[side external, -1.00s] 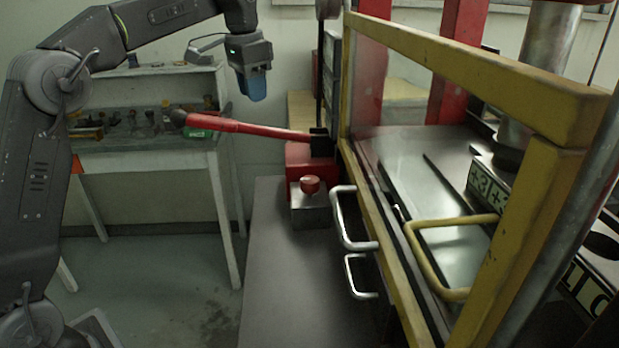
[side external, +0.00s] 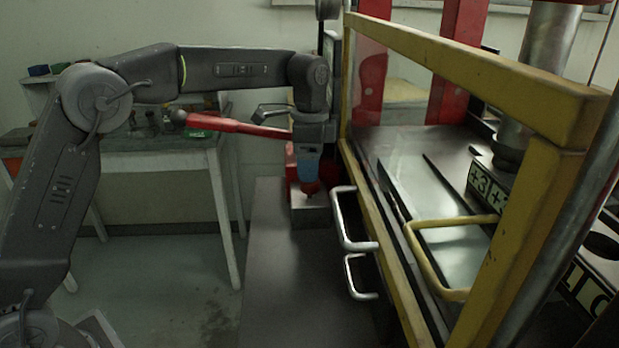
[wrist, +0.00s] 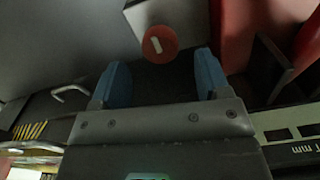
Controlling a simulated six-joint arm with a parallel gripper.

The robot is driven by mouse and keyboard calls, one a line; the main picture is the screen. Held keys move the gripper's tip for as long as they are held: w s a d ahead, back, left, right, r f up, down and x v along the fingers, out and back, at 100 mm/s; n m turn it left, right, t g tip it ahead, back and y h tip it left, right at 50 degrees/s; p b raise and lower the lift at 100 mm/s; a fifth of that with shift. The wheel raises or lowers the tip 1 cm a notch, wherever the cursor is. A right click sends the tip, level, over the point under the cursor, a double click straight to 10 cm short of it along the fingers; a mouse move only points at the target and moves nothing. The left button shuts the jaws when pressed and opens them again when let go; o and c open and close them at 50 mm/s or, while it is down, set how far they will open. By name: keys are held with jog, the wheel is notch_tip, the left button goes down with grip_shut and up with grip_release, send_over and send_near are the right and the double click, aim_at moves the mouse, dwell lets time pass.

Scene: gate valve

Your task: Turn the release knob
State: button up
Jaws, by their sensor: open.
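The red release knob (side external: 310,187) sits on a small grey metal box (side external: 312,211) in the side view, just under my gripper (side external: 306,176). In the wrist view the knob (wrist: 160,44) is a red disc with a pale mark on its top, and part of its box (wrist: 183,16) shows. My gripper's blue fingers (wrist: 160,82) are open with nothing between them. In the wrist view the knob is a little beyond the fingertips, about midway between them sideways. I cannot tell whether a finger touches the knob.
A red lever (side external: 235,126) with a black ball end reaches left from the red block behind the knob. Silver handles (side external: 346,222) and a yellow frame (side external: 470,60) stand close on the right. The dark bench top (side external: 285,270) in front is clear.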

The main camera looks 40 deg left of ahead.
aim_at(310, 189)
jog(key=shift+f, duration=1.95)
jog(key=shift+c, duration=0.3)
jog(key=c, duration=0.9)
